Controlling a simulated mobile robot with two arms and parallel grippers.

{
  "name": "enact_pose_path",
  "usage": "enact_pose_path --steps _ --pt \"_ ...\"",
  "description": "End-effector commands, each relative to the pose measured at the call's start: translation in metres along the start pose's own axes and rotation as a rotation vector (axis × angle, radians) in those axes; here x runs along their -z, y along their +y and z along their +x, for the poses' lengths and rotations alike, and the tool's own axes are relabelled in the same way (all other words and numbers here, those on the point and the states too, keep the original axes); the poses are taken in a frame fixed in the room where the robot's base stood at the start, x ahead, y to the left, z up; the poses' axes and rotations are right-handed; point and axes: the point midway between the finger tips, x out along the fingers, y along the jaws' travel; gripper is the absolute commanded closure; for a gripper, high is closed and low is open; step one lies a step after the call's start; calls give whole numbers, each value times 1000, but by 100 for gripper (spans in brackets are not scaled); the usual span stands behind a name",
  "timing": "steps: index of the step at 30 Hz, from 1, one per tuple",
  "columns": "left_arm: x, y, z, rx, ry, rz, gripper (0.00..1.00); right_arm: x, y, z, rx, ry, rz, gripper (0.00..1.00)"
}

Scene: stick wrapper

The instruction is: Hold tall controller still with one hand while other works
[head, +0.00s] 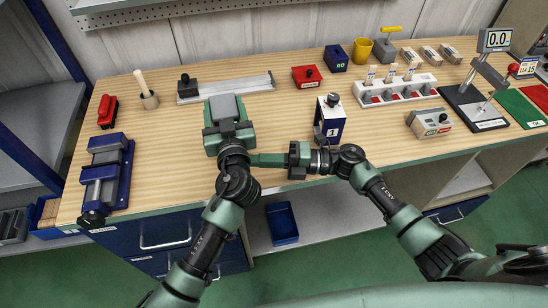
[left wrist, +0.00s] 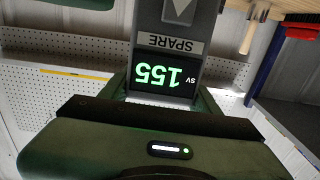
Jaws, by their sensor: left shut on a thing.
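The tall controller (head: 224,106) is a grey box seen from above in the head view. In the left wrist view the controller (left wrist: 172,78) shows a green "155 SV" display and a "SPARE" label, both upside down in the picture. My left gripper (head: 228,124) is shut on it, with its green fingers on either side. The controller's base is hidden in both views. My right gripper (head: 268,160) comes in from the right, close to the left wrist. Its fingers look like one green bar edge-on, so their opening cannot be told. No object shows in it.
A white-and-blue unit marked "1" (head: 330,121) stands just right of my right gripper. A white switch strip (head: 394,92) and a grey box (head: 429,124) lie farther right. A blue vise (head: 106,175) is at the left.

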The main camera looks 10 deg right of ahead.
Motion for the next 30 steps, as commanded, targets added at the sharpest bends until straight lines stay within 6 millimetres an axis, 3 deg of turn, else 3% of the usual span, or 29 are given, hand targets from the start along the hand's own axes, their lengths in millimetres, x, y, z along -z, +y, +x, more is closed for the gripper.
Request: enact_pose_path --steps 4,12,26,30 --pt "-4 -1 0 3 -6 4 100 0 1 32 -4 1 -1 100" --pt "-4 -1 0 3 -6 3 100 -35 0 38 0 -2 -1 100" --pt "-4 -1 0 2 -6 2 100 -40 0 39 0 -1 -1 100" --pt "-4 -1 0 1 -6 2 100 -51 0 42 1 -1 -1 100"
